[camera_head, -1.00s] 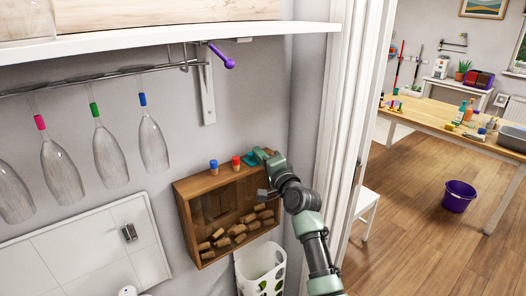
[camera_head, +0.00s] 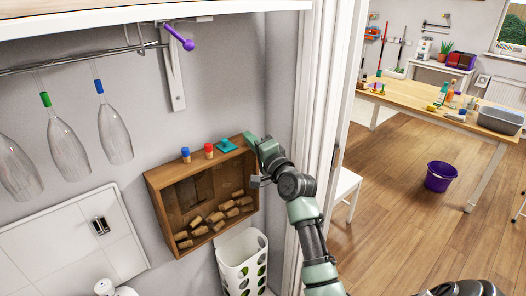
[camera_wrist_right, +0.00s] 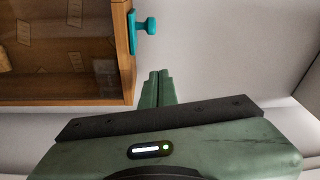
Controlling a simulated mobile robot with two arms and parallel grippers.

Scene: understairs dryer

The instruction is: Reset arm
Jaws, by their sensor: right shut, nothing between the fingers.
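My right gripper (camera_head: 252,141) is shut and empty at the upper right corner of a wooden wall box (camera_head: 165,222). My left gripper is not in view.
Blue-topped (camera_head: 185,155) and red-topped (camera_head: 208,151) corks stand on the box, with loose corks (camera_head: 215,217) inside. A white perforated bin (camera_head: 238,262) hangs below. Glasses (camera_head: 113,135) hang at left. A white door frame (camera_head: 318,110) stands close right of my arm.

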